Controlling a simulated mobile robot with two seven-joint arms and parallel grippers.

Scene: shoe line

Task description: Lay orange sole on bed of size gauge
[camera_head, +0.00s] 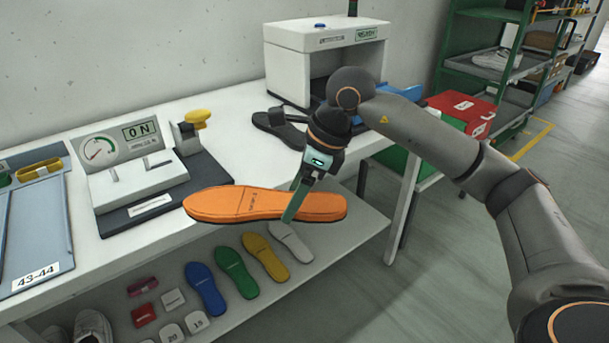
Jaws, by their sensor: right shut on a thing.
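An orange sole (240,204) is held level in the air in front of the white table's front edge. My right gripper (294,208) comes down on it from above and is shut on it right of its middle, with a green finger across the sole. A grey-blue flat bed (38,225) labelled 43-44, seemingly the size gauge, lies at the far left of the table. A yellow piece (40,169) sits at its back end. The bed is empty where it shows, and its left side is cut off by the picture edge. My left gripper is not in view.
A white box machine (300,65) and a dark sandal (278,127) are behind. Blue, green, yellow and white soles lie on the lower shelf (335,245).

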